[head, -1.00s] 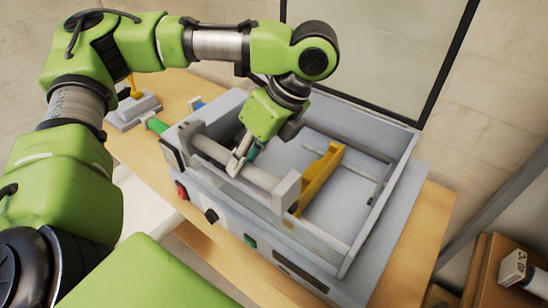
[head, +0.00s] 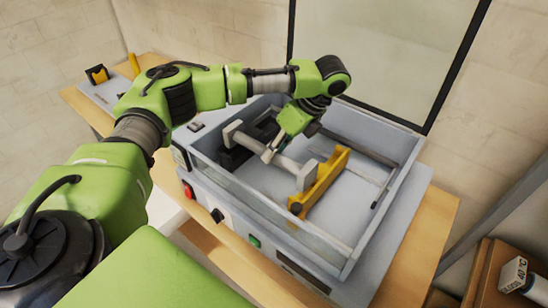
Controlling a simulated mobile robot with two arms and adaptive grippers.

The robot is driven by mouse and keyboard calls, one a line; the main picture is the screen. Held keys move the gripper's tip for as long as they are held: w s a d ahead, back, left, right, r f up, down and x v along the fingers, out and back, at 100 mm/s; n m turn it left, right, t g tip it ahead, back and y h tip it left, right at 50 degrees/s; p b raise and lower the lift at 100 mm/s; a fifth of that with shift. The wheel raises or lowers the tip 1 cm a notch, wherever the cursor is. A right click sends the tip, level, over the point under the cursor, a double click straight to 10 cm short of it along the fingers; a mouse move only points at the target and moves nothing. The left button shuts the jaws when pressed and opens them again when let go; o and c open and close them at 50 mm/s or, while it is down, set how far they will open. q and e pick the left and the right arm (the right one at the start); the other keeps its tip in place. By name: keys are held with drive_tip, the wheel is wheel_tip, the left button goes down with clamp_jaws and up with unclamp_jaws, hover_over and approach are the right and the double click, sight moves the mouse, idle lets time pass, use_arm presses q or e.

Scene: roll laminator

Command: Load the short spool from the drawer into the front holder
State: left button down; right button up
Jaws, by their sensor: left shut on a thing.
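The short spool (head: 290,167) is a pale grey roll with square end plates. My left gripper (head: 270,153) is shut around its middle, and its fingers hide part of the roll. The spool lies inside the open-topped laminator (head: 362,256), toward its front left. Its right end plate is close to a yellow bracket (head: 324,183). Its left end plate is above or beside a dark block (head: 233,158), which looks like the other side of the front holder. I cannot tell whether the ends touch or are seated. My right gripper is not in view.
The laminator's front wall carries a red switch (head: 188,190), a black knob (head: 217,215) and a green button (head: 254,241). A thin bar (head: 386,182) runs at the inner right. A wooden drawer (head: 485,285) at lower right holds a labelled white-ended roll (head: 514,274).

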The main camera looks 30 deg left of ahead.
sight(274, 162)
use_arm(q)
wheel_tip(274, 162, down, 2)
drive_tip(key=shift+s+f+p, duration=0.1)
drive_tip(key=shift+f+p, duration=0.05)
drive_tip(key=shift+p, duration=0.2)
drive_tip(key=shift+f, duration=0.35)
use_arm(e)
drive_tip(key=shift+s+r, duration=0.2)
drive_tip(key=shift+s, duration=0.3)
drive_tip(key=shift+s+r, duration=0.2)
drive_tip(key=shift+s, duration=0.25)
use_arm(q)
drive_tip(key=shift+f, duration=0.2)
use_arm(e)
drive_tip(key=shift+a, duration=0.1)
use_arm(q)
drive_tip(key=shift+f, duration=0.35)
drive_tip(key=c, duration=1.8)
unclamp_jaws()
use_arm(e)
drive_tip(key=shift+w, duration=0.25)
use_arm(q)
drive_tip(key=shift+r, duration=0.1)
